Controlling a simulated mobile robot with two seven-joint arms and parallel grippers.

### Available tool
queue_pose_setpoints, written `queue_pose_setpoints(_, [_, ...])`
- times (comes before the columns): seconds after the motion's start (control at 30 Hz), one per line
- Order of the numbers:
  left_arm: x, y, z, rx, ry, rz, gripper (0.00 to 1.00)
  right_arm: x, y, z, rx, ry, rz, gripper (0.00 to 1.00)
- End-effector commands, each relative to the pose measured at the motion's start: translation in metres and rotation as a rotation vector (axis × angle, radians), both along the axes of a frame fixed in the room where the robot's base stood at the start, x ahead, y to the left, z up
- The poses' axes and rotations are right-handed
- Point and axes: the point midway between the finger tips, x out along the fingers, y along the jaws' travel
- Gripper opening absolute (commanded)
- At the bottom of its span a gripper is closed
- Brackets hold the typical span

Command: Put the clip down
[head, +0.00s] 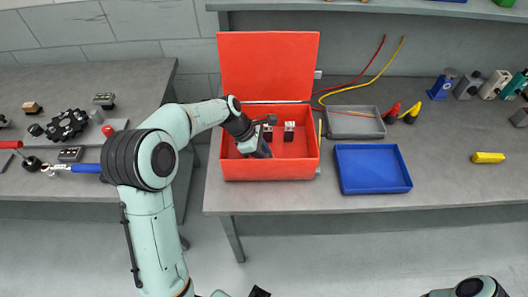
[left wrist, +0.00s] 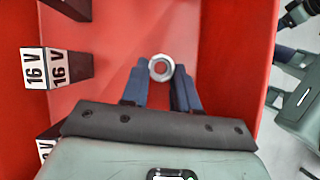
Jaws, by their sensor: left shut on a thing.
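My left gripper (head: 262,152) is down inside the open red box (head: 298,170), near its left side. In the left wrist view its blue fingers (left wrist: 161,84) are shut on a small pale metallic piece with a round, ring-like end (left wrist: 160,67), which I take to be the clip. The piece sits between the fingertips, with the red box floor around it. I cannot tell whether it touches the floor. In the head view the clip is hidden by the gripper.
Dark blocks marked 16 V (left wrist: 58,68) stand in the box; one shows in the head view (head: 289,131). The raised lid (head: 268,66) is behind. A blue tray (head: 372,168) and a grey tray (head: 354,122) lie to the right. The bench front is clear.

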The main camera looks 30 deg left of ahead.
Motion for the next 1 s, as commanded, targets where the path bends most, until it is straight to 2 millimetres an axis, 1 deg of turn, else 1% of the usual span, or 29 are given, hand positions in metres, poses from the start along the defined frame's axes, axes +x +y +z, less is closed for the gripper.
queue_pose_setpoints(0.03, [0.000,0.000,0.000,0.000,0.000,0.000,0.00,0.000,0.000,0.000,0.000,0.000,0.000,0.50])
queue_pose_setpoints(0.07, [0.000,0.000,0.000,0.000,0.000,0.000,0.32,0.000,0.000,0.000,0.000,0.000,0.000,0.50])
queue_pose_setpoints(0.1, [0.000,0.000,0.000,0.000,0.000,0.000,0.45,0.000,0.000,0.000,0.000,0.000,0.000,0.50])
queue_pose_setpoints(0.13, [0.000,0.000,0.000,0.000,0.000,0.000,0.55,0.000,0.000,0.000,0.000,0.000,0.000,0.50])
queue_pose_setpoints(0.4, [0.000,0.000,0.001,0.000,0.000,0.000,0.55,0.000,0.000,0.000,0.000,0.000,0.000,0.50])
queue_pose_setpoints(0.53, [0.000,0.000,0.008,0.000,-0.002,0.001,0.55,0.001,0.000,0.002,0.000,-0.001,0.000,0.50])
queue_pose_setpoints(0.6, [0.001,0.001,0.018,0.001,-0.004,0.002,0.55,0.002,0.000,0.005,0.000,-0.002,0.000,0.50])
queue_pose_setpoints(0.67, [-0.002,0.007,0.027,0.001,-0.004,0.003,0.55,0.003,0.000,0.006,0.000,-0.003,0.000,0.50])
queue_pose_setpoints(0.9, [-0.012,0.031,0.076,0.001,-0.005,0.004,0.55,0.007,0.000,0.014,0.001,-0.008,0.000,0.50])
queue_pose_setpoints(1.0, [-0.016,0.039,0.093,0.001,-0.004,0.002,0.55,0.009,0.000,0.017,0.000,-0.010,0.000,0.50])
